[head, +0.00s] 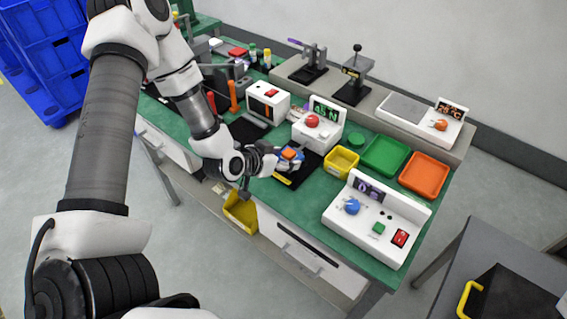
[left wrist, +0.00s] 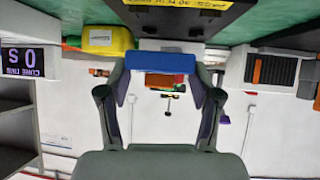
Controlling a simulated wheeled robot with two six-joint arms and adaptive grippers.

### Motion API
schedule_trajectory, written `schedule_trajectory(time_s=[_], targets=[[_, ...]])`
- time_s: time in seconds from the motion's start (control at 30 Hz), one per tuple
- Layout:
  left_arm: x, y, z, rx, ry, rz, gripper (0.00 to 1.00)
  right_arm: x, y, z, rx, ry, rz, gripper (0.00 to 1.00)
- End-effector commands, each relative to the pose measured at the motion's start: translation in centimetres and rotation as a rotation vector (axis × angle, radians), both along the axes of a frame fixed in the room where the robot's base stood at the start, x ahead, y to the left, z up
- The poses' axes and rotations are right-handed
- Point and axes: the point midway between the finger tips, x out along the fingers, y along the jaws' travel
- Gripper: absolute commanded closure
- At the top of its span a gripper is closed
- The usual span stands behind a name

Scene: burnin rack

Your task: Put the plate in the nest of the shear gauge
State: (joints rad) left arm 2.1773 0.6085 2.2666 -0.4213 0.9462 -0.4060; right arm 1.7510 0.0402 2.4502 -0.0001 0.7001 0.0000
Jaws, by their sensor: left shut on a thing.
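My left gripper (head: 280,160) is shut on a small blue plate (head: 287,165) with an orange block (head: 291,154) on it. In the left wrist view, the blue plate (left wrist: 160,63) spans between the two fingers of the left gripper (left wrist: 160,80). The shear gauge (head: 318,130) is a white box with a red knob and a green N display. A black base (head: 309,164) with a yellow label lies in front of it, partly hidden by the gripper. The nest cannot be made out. The plate is at this base; whether it touches is unclear. My right gripper is not in view.
A yellow bin (head: 341,162), a green tray (head: 385,155) and an orange tray (head: 425,174) stand right of the gauge. A white control box (head: 375,222) stands nearer. Another white device (head: 268,101) stands left of the gauge. The green bench's front edge runs close to the gripper.

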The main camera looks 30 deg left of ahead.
Motion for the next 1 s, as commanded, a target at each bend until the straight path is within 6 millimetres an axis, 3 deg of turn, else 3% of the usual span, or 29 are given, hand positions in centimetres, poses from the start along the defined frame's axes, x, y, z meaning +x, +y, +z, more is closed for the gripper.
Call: schedule_trajectory(time_s=[0.2,0.5,0.87,0.9,0.93,1.0], targets=[[1.5,1.0,-0.3,0.002,0.002,0.000,0.88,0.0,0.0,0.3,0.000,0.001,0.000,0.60],[1.3,0.9,-3.7,0.001,0.003,0.000,0.88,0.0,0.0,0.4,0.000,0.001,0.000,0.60],[1.3,0.9,-4.3,-0.001,0.001,0.001,0.88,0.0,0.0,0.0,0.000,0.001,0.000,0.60],[1.3,0.9,-4.1,-0.001,0.001,0.001,0.22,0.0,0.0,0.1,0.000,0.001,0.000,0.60],[1.3,0.9,-4.1,-0.001,0.001,0.001,0.11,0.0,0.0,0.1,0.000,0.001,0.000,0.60],[1.3,0.9,-4.1,-0.001,0.001,0.001,0.10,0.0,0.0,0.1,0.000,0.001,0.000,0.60]])
